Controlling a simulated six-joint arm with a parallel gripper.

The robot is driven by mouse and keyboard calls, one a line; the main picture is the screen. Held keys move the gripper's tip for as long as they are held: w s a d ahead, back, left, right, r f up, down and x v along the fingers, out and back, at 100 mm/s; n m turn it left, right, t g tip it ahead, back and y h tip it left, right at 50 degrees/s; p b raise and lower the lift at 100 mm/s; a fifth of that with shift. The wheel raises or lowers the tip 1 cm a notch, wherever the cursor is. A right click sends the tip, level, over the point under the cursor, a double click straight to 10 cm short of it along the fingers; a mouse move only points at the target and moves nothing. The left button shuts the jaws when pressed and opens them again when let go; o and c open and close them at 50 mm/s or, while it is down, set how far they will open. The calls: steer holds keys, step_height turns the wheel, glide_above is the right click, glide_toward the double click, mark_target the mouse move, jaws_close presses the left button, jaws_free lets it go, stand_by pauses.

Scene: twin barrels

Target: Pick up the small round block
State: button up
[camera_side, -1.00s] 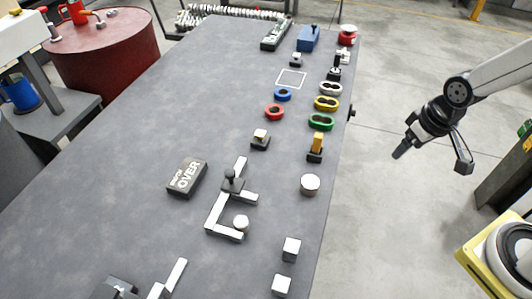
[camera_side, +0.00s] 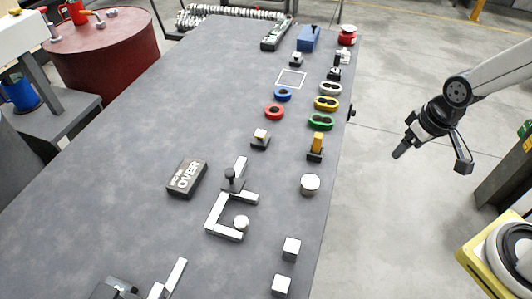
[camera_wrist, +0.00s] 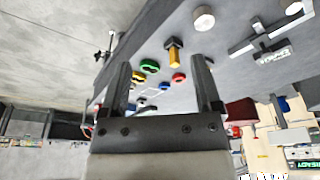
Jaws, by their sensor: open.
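A larger round pale block (camera_side: 310,184) stands alone near the table's right edge; a round pale block (camera_wrist: 203,18) shows at the top of the wrist view. My gripper (camera_side: 432,160) is open and empty, off the table's right side and apart from both blocks. In the wrist view my open gripper (camera_wrist: 161,62) has its two fingers spread with nothing held between them.
A black post (camera_side: 231,180) stands by the bracket. A dark box marked OVER (camera_side: 187,178) lies to its left. Two white cubes (camera_side: 291,249) (camera_side: 281,285) are near the front. Open floor surrounds my gripper.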

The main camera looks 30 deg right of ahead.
steer(key=shift+o, duration=1.1)
steer(key=w+a+f+m+g+y, duration=0.2)
steer(key=w+a+f+m+y, duration=0.2)
steer(key=a+f, duration=0.3)
steer(key=w+a+f+m+g+y, duration=0.2)
steer(key=w+a+f+m+y, duration=0.2)
steer(key=a, duration=0.5)
steer(key=w+a+f+m+g+y, duration=0.2)
steer(key=w+a+f+m+y, duration=0.2)
steer(key=w+a+f, duration=0.4)
steer(key=shift+a+f+m+g, duration=0.2)
steer(key=shift+f+m, duration=0.25)
steer(key=shift+f, duration=0.2)
steer(key=shift+a+f+m+g, duration=0.2)
steer(key=shift+f+m, duration=0.25)
steer(key=shift+f, duration=0.2)
steer(key=shift+w+a+f+m+y, duration=0.1)
steer(key=shift+a+f+m+y, duration=0.2)
steer(key=shift+a+f+y, duration=0.2)
